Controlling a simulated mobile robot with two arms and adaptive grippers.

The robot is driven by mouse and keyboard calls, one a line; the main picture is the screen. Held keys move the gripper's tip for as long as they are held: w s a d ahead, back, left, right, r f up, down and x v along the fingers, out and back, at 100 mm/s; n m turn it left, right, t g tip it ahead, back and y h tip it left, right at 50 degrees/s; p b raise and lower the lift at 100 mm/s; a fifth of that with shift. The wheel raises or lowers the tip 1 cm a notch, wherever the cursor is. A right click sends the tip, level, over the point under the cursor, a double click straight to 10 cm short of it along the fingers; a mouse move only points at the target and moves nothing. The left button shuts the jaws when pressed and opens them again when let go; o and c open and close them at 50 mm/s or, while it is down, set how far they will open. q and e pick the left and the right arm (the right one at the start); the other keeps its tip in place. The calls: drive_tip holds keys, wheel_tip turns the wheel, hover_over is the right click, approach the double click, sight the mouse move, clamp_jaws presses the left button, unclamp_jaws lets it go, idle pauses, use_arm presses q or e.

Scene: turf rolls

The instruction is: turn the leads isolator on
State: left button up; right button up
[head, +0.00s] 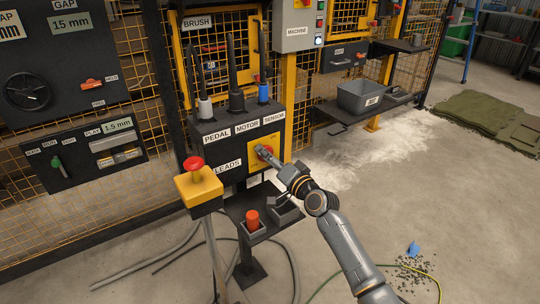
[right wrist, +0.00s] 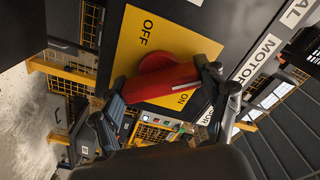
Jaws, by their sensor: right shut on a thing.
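The leads isolator is a yellow plate (head: 272,141) with a red rotary handle, on the front of the dark box beside the LEADS label (head: 228,165). In the right wrist view the plate (right wrist: 135,50) reads OFF and ON. The red handle (right wrist: 165,80) lies across it, its bar close to the ON word. My right gripper (head: 264,151) reaches the plate from the lower right. In the right wrist view its fingers (right wrist: 163,92) are at both ends of the red bar, shut on it. The gripper hides most of the handle in the head view. My left gripper is out of view.
A red mushroom button on a yellow box (head: 198,187) stands left of the isolator. Below is a shelf with an orange-red object (head: 252,218). Plugged leads (head: 236,99) rise from the box top. Cables lie on the floor. The floor at the right is mostly open.

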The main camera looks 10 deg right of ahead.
drive_tip(key=m+p, duration=0.1)
drive_tip(key=m, duration=0.2)
drive_tip(key=shift+m, duration=0.4)
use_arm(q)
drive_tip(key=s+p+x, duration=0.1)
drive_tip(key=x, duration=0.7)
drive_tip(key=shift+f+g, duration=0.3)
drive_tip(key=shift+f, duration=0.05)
use_arm(e)
drive_tip(key=shift+m, duration=2)
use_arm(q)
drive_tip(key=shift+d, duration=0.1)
use_arm(e)
drive_tip(key=o, duration=1.2)
drive_tip(key=shift+c, duration=0.2)
drive_tip(key=v, duration=1.2)
drive_tip(key=shift+f, duration=0.15)
